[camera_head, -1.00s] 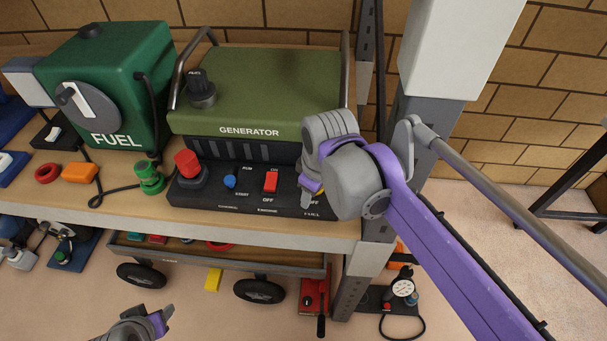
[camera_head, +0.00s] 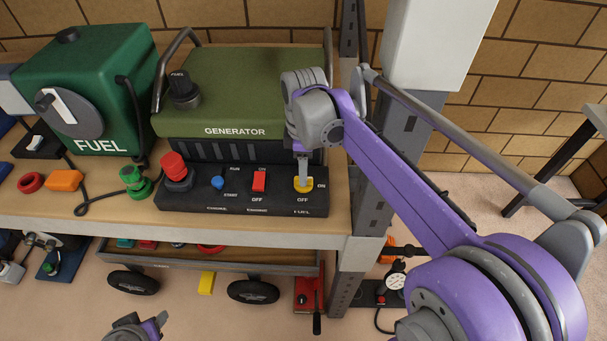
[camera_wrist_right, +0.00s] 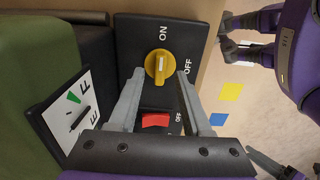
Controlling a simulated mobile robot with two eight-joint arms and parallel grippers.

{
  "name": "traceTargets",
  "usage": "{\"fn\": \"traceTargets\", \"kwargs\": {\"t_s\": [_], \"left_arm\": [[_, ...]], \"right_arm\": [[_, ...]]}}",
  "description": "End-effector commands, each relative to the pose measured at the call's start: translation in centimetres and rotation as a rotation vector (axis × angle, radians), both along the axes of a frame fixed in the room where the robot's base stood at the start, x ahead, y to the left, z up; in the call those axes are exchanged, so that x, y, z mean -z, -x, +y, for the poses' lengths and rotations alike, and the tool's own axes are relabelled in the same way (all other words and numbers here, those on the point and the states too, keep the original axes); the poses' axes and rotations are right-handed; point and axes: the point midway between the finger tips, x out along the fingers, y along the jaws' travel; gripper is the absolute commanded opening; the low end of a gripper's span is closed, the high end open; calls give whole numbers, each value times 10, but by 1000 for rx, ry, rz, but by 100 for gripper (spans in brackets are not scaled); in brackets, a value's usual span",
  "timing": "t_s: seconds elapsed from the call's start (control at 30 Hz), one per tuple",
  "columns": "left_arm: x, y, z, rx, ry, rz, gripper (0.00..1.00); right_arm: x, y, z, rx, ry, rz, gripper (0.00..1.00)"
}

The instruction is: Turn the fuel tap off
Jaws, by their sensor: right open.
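The fuel tap (camera_head: 303,184) is a yellow round knob at the right end of the black panel. It also shows in the right wrist view (camera_wrist_right: 160,66), where its raised grip and white mark point to ON, with OFF a quarter turn away. My right gripper (camera_head: 303,165) is pointed down over the tap. In the wrist view its two fingers (camera_wrist_right: 160,78) are spread, with the tips either side of the knob's near edge; contact cannot be told. My left gripper (camera_head: 150,326) is low at the bottom edge, away from the bench, its fingers not clearly shown.
The red engine switch (camera_head: 259,182), blue start button (camera_head: 217,182) and red knob (camera_head: 174,165) share the panel. The green generator (camera_head: 250,90) stands behind, the green fuel tank (camera_head: 85,80) at left. A grey post (camera_head: 398,150) stands right of the bench.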

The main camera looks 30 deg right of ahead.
Motion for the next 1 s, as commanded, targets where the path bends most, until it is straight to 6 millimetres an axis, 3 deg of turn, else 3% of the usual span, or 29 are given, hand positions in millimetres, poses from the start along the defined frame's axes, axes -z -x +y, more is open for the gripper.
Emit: {"fn": "traceTargets", "kwargs": {"t_s": [0.2, 0.5, 0.57, 0.8, 1.0], "left_arm": [[2, 1, 0, 0, 0, 1, 50], [1, 1, 0, 0, 0, 1, 50], [1, 1, 0, 0, 0, 1, 50], [1, 1, 0, 0, 0, 1, 50], [1, 1, 0, 0, 0, 1, 50]], "right_arm": [[21, 0, 0, 0, 0, 0, 49], [24, 0, 0, 0, 1, -1, 49], [24, 0, 0, 0, 1, -1, 42], [24, 0, 0, 0, 1, -1, 0], [24, 0, 0, 0, 1, -1, 0]]}}
